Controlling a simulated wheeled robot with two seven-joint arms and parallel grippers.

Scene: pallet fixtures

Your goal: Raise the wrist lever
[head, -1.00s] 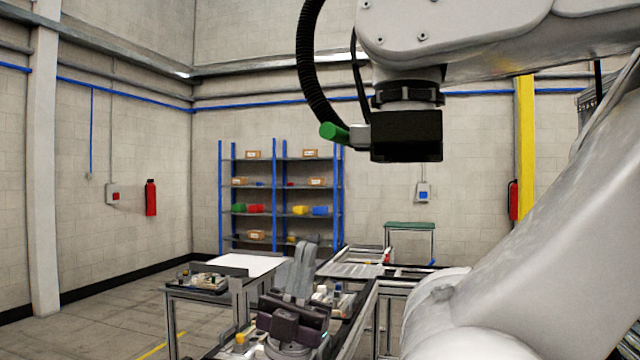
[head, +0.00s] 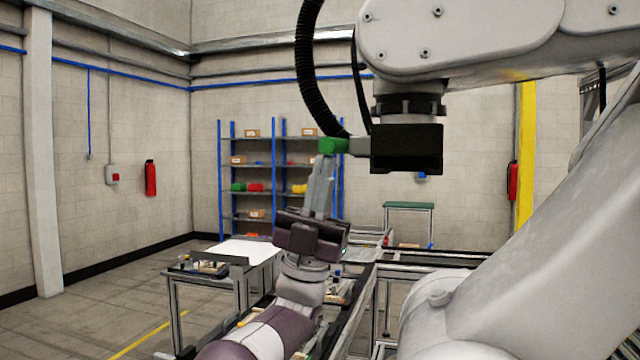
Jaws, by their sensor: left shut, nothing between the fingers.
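The wrist lever (head: 334,146) is a short green knob on a grey stem. It sticks out level to the left from a black block (head: 407,149) under the wrist of a large grey-white robot arm (head: 470,40). My left gripper (head: 325,162) comes up from the bottom of the head view, its grey fingers pointing up and shut with nothing between them. The fingertips are just below the green knob; I cannot tell whether they touch it. My right gripper is not in view.
A black hose (head: 306,70) hangs close to the left of the wrist. The big arm's lower link (head: 530,220) fills the right side. A table (head: 245,252), conveyor frames (head: 440,258) and a shelf rack (head: 231,190) stand lower and behind.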

